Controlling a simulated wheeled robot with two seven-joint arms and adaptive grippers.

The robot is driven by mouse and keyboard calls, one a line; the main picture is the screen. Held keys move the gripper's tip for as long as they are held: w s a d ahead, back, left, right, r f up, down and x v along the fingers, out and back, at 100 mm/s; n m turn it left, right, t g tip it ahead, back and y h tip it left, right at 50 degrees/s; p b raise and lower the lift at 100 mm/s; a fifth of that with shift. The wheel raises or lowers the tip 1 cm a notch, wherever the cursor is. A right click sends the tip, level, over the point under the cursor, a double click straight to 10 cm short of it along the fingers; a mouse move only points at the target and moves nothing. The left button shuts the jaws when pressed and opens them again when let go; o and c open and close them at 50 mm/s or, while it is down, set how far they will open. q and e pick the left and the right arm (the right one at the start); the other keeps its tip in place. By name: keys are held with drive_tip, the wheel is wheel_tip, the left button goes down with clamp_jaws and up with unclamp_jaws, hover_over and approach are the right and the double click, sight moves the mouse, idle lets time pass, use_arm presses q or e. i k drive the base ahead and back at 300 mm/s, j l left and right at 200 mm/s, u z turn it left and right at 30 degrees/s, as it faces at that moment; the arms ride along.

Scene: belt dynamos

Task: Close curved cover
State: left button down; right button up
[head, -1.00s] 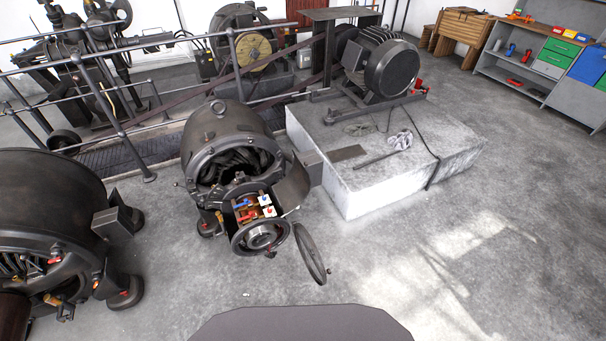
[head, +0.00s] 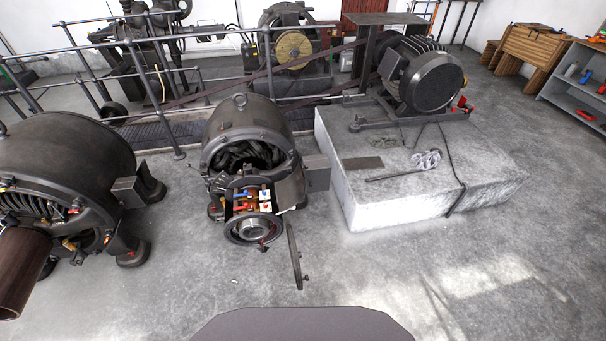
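A dark round dynamo (head: 243,130) stands on the floor near the middle of the head view, its front open. Inside the opening are red, blue and white parts (head: 252,199) above a round bearing end (head: 253,228). A dark curved cover panel (head: 290,190) stands out at the right side of the opening, swung away from it. A thin round cover or ring (head: 294,256), seen nearly edge-on, hangs open at the lower right of the bearing end. Neither of my grippers is in view.
A larger dynamo (head: 70,180) with a brown cylinder stands at the left. A concrete plinth (head: 400,205) carrying a motor (head: 425,78) is at the right. Railings (head: 170,90) and belts run behind. The floor (head: 400,275) in front and to the right is clear.

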sight(290, 191)
drive_tip(key=i+l+u, duration=0.2)
drive_tip(key=l, duration=0.35)
drive_tip(key=l+u, duration=0.25)
drive_tip(key=l, duration=0.3)
drive_tip(key=i+l+u, duration=0.1)
drive_tip(key=l, duration=0.2)
drive_tip(key=i+l+u, duration=0.15)
drive_tip(key=l+u, duration=0.1)
drive_tip(key=l, duration=0.3)
drive_tip(key=i, duration=0.05)
